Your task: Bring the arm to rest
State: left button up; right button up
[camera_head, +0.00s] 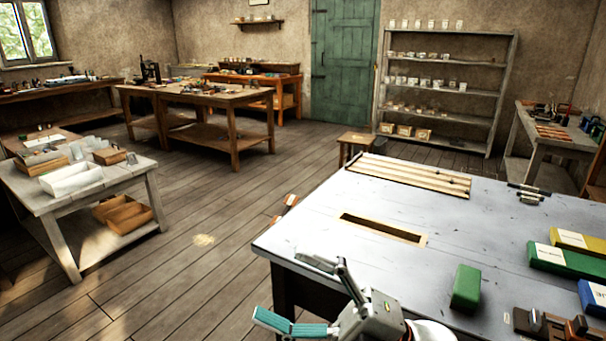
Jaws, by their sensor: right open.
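My right gripper (279,291) is at the bottom middle of the head view, at the near left edge of the grey worktable (470,235). Its two fingers are spread wide with nothing between them. One finger shows a teal pad at the lower left; the other reaches over the table's edge area. I cannot tell whether it touches the table. My left gripper is not in view.
A green block (466,289) stands to the right of my gripper. Blue-and-green and yellow boxes (565,260) lie at the right edge. A dark metal device (550,325) is cut off at the bottom right.

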jog(key=w+d+f+m+t+h, duration=0.4)
jog(key=d+f+m+t+h, duration=0.25)
jog(key=f+m, duration=0.4)
jog(key=w+d+f+m+t+h, duration=0.3)
jog(key=d+f+m+t+h, duration=0.3)
jog(key=f+m, duration=0.45)
jog(key=s+d+f+m+h, duration=0.2)
jog(key=f+h, duration=0.1)
jog(key=f, duration=0.4)
jog(key=s+d+f+m+g+h, duration=0.1)
jog(key=s+d+f+m+h, duration=0.2)
jog(key=f, duration=0.4)
jog(key=shift+s+d, duration=0.25)
jog(key=shift+d, duration=0.1)
jog(key=s+d+f+m+g, duration=0.1)
jog(key=s+f, duration=0.2)
jog(key=s+d+f+m+g+h, duration=0.1)
jog(key=s+d+f+g, duration=0.1)
jog(key=s+f, duration=0.1)
jog(key=s+d+f+m+g+h, duration=0.1)
jog(key=s+f, duration=0.3)
jog(key=shift+d+f, duration=0.3)
jog(key=shift+f, duration=0.05)
jog(key=shift+c, duration=0.3)
